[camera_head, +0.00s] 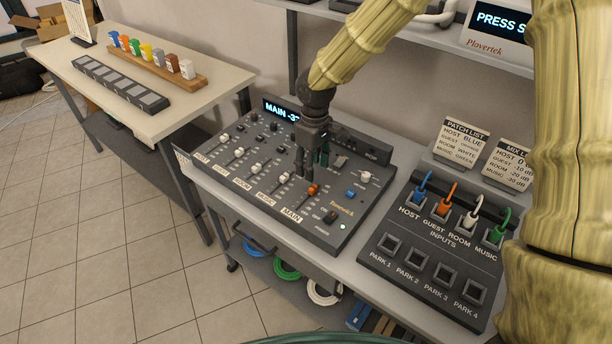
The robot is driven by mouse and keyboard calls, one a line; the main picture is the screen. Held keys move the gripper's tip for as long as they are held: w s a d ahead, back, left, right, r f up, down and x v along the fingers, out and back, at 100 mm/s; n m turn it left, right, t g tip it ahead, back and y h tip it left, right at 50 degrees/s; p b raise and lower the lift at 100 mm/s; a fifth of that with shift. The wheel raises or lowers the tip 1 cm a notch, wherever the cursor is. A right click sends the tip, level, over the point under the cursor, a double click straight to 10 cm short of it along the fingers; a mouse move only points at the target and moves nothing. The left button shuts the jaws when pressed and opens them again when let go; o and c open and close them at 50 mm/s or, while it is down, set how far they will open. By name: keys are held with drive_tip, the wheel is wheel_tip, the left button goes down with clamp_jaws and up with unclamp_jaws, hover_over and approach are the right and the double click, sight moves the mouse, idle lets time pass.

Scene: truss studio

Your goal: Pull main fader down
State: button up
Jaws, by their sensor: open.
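The main fader has an orange cap (313,190) and sits on the right side of the dark mixing console (345,205), in the slot by the MAIN label (291,216). My gripper (305,175) is open and points down over the console, just behind and left of the orange cap. I cannot tell whether a fingertip touches the cap. The console's small display (281,109) reads "MAIN -3", with the rest hidden behind my gripper.
White fader caps (255,167) for the other channels stand left of the orange one. A patch panel (430,255) with coloured plugs lies to the right. Patch list and mix list cards stand behind it. A shelf (440,45) runs above the console.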

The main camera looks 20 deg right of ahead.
sight(312, 187)
drive_tip(key=shift+s+d+f+p, duration=0.1)
drive_tip(key=shift+d+f+p, duration=0.1)
drive_tip(key=shift+p, duration=0.15)
drive_tip(key=f, duration=0.2)
drive_tip(key=w+f+p, duration=0.1)
drive_tip(key=f, duration=0.2)
drive_tip(key=shift+w+f, duration=0.1)
drive_tip(key=shift+w, duration=0.05)
drive_tip(key=shift+s+f, duration=0.3)
drive_tip(key=shift+f, duration=0.4)
drive_tip(key=shift+w+f+p, duration=0.25)
drive_tip(key=shift+f+p, duration=0.1)
drive_tip(key=shift+f, duration=0.5)
drive_tip(key=shift+s+f, duration=0.15)
drive_tip(key=shift+f, duration=0.1)
drive_tip(key=shift+a, duration=0.1)
clamp_jaws()
